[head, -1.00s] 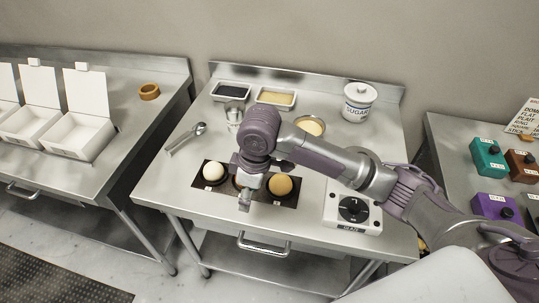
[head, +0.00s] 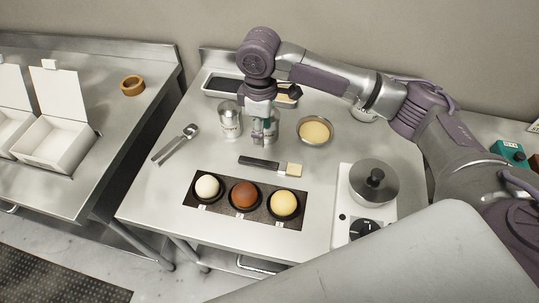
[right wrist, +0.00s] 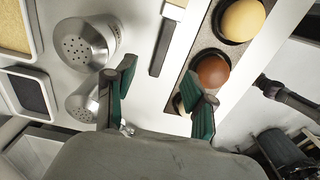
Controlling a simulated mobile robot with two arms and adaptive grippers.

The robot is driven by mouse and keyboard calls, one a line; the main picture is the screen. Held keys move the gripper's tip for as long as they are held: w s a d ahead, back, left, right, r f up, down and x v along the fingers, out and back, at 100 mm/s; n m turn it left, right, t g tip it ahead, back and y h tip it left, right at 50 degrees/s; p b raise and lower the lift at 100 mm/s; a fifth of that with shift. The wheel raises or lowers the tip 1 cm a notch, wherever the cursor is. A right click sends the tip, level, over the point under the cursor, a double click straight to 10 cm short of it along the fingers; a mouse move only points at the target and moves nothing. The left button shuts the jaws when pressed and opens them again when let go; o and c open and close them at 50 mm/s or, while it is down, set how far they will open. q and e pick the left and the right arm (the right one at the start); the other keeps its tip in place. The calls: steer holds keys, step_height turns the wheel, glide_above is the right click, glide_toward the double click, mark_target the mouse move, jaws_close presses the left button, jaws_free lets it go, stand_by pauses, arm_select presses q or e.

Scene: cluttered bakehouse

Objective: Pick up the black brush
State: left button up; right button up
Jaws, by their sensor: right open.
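The black brush (head: 262,163) lies flat on the steel table, its dark handle to the left and pale bristles to the right, behind the row of buns. In the right wrist view its handle (right wrist: 161,46) is at the top middle, and the bristles are cut by the top edge. My right gripper (head: 262,132) is open and empty, pointing down behind the brush, close to the metal shakers. Its two green-padded fingers (right wrist: 160,98) stand apart in the right wrist view, with bare table between them. My left gripper is not in view.
Metal shakers (head: 230,120) stand left of and behind my gripper. A dark mat with three buns (head: 243,195) lies in front of the brush. A bowl (head: 315,131) and a lidded pot (head: 374,184) are to the right. Tongs or a spoon (head: 176,144) lie left.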

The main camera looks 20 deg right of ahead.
glide_above(261, 162)
steer(key=f, duration=0.4)
steer(key=f+p, duration=0.1)
steer(key=f, duration=0.1)
steer(key=shift+s+d, duration=0.25)
steer(key=shift+s, duration=0.05)
steer(key=shift+w+f, duration=0.1)
steer(key=shift+f, duration=0.15)
steer(key=shift+w+f, duration=0.1)
steer(key=shift+f, duration=0.15)
steer(key=f+p, duration=0.2)
steer(key=f, duration=0.2)
steer(key=shift+a+f, duration=0.15)
steer(key=shift+a, duration=0.05)
steer(key=shift+f, duration=0.35)
steer(key=shift+c, duration=0.5)
jaws_close()
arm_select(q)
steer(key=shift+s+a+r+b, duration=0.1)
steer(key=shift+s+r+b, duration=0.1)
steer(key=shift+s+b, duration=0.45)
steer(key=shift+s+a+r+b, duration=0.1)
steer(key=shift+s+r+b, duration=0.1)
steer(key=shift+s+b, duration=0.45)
arm_select(e)
step_height(261, 162, up, 10)
